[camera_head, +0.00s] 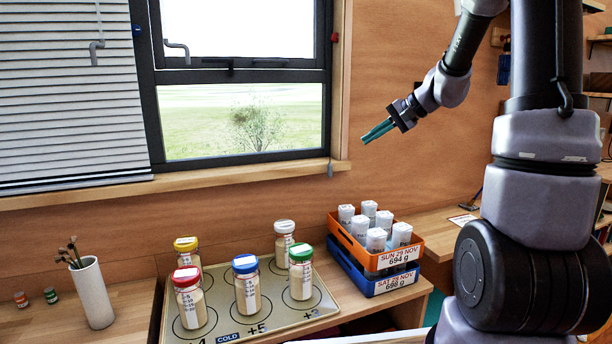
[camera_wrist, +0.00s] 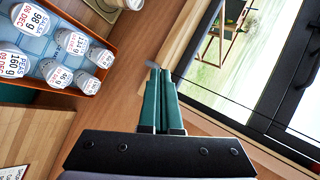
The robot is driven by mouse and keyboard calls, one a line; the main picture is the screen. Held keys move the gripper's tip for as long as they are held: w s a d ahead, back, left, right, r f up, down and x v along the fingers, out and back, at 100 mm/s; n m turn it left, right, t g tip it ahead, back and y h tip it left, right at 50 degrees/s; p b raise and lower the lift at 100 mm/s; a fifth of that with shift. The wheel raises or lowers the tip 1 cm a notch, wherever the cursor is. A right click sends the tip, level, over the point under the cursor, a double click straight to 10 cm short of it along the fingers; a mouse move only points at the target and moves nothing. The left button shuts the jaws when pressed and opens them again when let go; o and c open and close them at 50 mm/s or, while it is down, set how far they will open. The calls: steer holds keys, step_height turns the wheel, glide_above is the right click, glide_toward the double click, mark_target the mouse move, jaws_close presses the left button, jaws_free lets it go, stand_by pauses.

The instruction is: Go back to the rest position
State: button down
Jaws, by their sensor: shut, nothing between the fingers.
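My gripper (camera_head: 378,132) is raised in front of the wooden wall, just right of the window, above and apart from the orange crate. Its green fingers are together with nothing between them. In the wrist view my gripper (camera_wrist: 160,75) points up the picture, with its fingers side by side. My arm reaches in from the right side of the head view.
An orange crate (camera_head: 423,244) with several white-capped bottles sits on a blue crate (camera_head: 376,285). Left of it, a tray (camera_head: 277,311) holds several jars with coloured lids. A white vase (camera_head: 92,295) stands at far left. The window (camera_head: 240,75) is behind.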

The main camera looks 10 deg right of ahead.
steer(key=s+r+n+h, duration=0.1)
steer(key=s+r+h, duration=0.2)
steer(key=s, duration=1)
steer(key=s+a+r+n+h, duration=0.1)
steer(key=s+r+n+h, duration=0.1)
steer(key=s, duration=1.2)
steer(key=shift+a+r+t+h, duration=0.25)
steer(key=shift+r+t+h, duration=0.25)
steer(key=shift+r, duration=0.45)
steer(key=shift+w, duration=0.1)
